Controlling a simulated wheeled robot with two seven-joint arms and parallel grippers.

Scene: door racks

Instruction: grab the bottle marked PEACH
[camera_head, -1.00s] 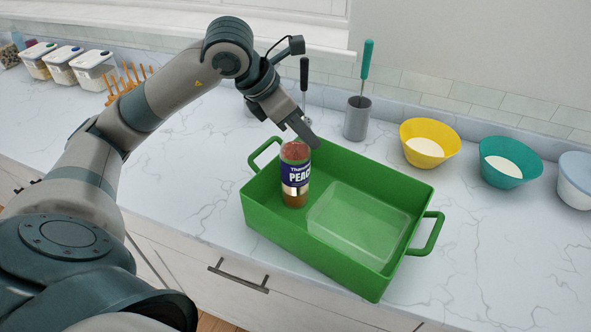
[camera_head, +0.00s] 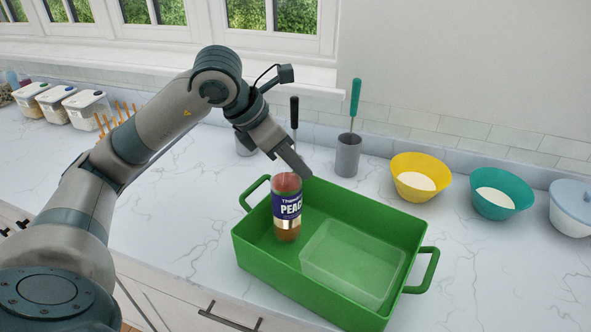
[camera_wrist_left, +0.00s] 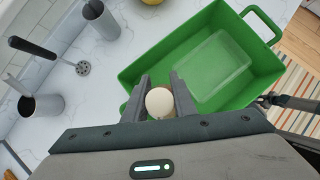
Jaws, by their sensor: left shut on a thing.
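The bottle marked PEACH (camera_head: 287,212) has a dark blue label and a reddish top. It stands upright at the left end of the green tray (camera_head: 300,285); I cannot tell whether its base touches the floor. My left gripper (camera_head: 292,172) comes from above and is shut on the bottle's upper part. In the left wrist view the bottle's pale round top (camera_wrist_left: 160,102) sits between the two fingers (camera_wrist_left: 160,96).
A clear container (camera_head: 355,262) lies in the tray beside the bottle. Behind are a grey utensil holder (camera_head: 347,156), a yellow bowl (camera_head: 420,178) and a teal bowl (camera_head: 500,193). Lidded boxes (camera_head: 88,108) stand far left.

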